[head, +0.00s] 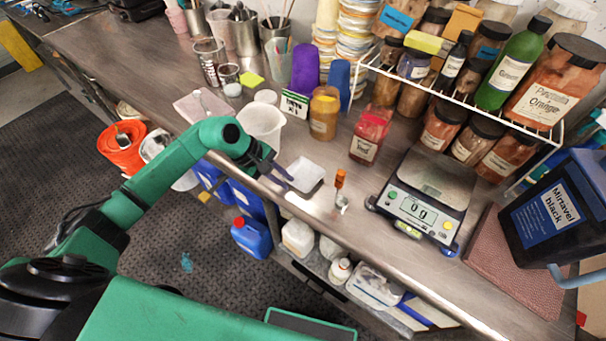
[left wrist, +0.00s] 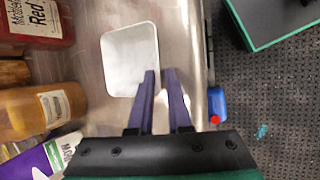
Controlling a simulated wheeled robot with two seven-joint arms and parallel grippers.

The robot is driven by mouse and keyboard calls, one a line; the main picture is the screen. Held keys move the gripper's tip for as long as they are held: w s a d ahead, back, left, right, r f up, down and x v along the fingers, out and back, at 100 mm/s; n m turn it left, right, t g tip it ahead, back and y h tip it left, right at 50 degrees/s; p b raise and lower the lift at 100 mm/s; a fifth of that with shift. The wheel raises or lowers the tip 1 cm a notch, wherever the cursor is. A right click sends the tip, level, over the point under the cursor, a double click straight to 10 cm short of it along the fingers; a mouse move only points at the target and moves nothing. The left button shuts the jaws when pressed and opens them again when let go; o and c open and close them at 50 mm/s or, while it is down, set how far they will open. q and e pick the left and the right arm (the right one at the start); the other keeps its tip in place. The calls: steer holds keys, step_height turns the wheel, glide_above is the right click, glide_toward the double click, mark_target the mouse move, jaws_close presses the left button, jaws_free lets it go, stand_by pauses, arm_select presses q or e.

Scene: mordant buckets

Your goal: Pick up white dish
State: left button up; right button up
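The white dish (head: 305,173) is a small, shallow square tray near the front edge of the metal bench. It also shows in the left wrist view (left wrist: 128,58), upright and empty. My left gripper (head: 287,183) is at the dish's near left side. In the left wrist view its two purple fingers (left wrist: 159,72) have a gap between them. One finger overlaps the dish and the other lies just outside its rim. I cannot tell whether either touches it. My right gripper is in neither view.
A white beaker (head: 262,124) stands left of the dish. An amber jar (head: 324,113) and a red jar (head: 370,135) stand behind it. An orange-topped item (head: 340,180) and a scale (head: 424,192) are to the right. Bare bench lies around the dish.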

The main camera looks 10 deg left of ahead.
arm_select(q)
jaws_close()
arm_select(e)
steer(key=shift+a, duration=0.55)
arm_select(q)
steer(key=shift+r, duration=0.1)
